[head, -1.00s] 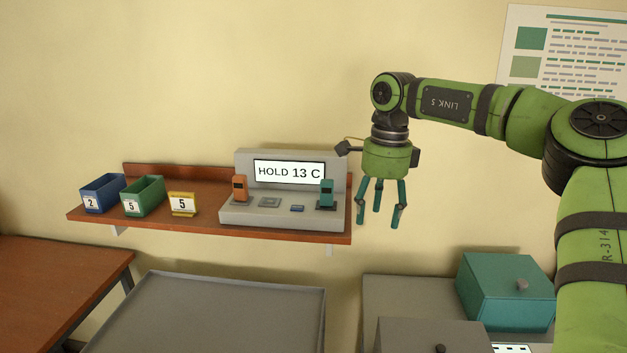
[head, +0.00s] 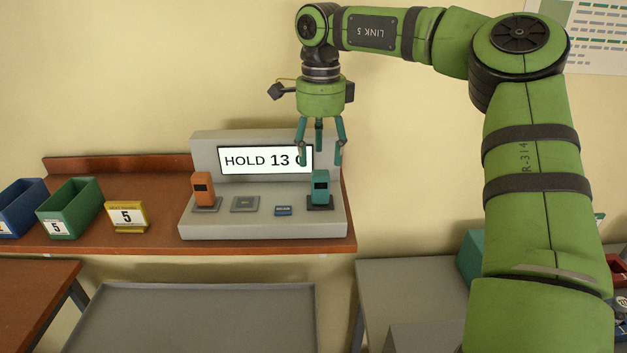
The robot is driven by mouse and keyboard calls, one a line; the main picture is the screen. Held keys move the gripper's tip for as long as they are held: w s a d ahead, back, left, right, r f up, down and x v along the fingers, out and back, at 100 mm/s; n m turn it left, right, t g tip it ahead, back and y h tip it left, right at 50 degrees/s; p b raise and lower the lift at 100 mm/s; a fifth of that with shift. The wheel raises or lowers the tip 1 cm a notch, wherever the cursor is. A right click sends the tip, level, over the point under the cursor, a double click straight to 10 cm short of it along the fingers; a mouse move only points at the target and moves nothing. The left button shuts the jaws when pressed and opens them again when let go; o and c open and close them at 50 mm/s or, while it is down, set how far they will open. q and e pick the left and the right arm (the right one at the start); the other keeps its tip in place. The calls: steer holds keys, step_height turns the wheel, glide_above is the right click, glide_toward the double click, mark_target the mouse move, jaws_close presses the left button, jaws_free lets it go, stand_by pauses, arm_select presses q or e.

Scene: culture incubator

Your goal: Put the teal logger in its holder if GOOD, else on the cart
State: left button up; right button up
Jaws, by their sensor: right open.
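The teal logger (head: 320,188) stands upright on a dark pad at the right end of the grey console (head: 200,225) on the wall shelf. The console's screen (head: 240,160) reads "HOLD 13 C"; its right end is partly covered by my fingers. My right gripper (head: 319,160) is open, fingers pointing down, just above the teal logger and apparently not holding it. A grey cart top (head: 300,335) is below the shelf. I cannot make out which thing is the logger's holder. My left gripper is not in view.
An orange logger (head: 203,190) stands at the console's left, with a square plate (head: 244,204) and small blue item (head: 283,211) between. A yellow "5" sign (head: 127,217), green bin (head: 70,207) and blue bin (head: 22,208) sit left. A grey surface lies right, partly behind my arm.

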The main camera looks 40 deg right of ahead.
mark_target(321, 172)
steer(key=shift+s+r, duration=0.1)
steer(key=shift+s, duration=0.25)
steer(key=f, duration=0.4)
steer(key=shift+w+f, duration=0.2)
steer(key=shift+f, duration=0.2)
step_height(321, 172, down, 3)
steer(key=shift+r+b, duration=0.15)
steer(key=shift+b, duration=0.8)
steer(key=shift+f+b, duration=0.65)
steer(key=shift+f, duration=0.2)
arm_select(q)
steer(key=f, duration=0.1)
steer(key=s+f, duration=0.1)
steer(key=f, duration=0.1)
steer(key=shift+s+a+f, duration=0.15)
